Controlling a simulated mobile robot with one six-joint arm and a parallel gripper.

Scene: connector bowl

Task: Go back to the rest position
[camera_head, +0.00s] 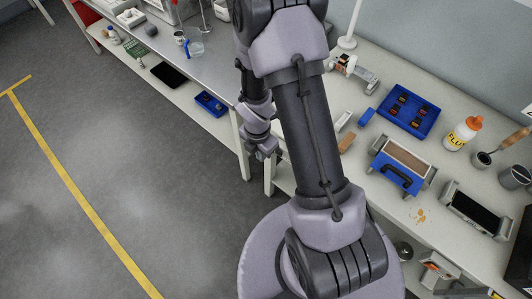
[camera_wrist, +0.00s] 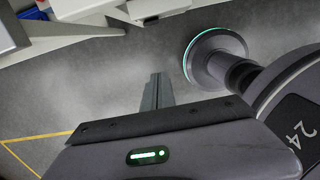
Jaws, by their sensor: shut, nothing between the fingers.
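My arm rises through the middle of the head view, in front of the workbench. Its outer end folds down beside the bench's front edge, where my gripper is small and partly hidden, so its fingers are hard to make out there. In the wrist view my gripper (camera_wrist: 157,92) is shut, its fingers together and empty. It points over bare grey floor (camera_wrist: 110,95), apart from any object.
The floor (camera_head: 130,170) at left is clear.

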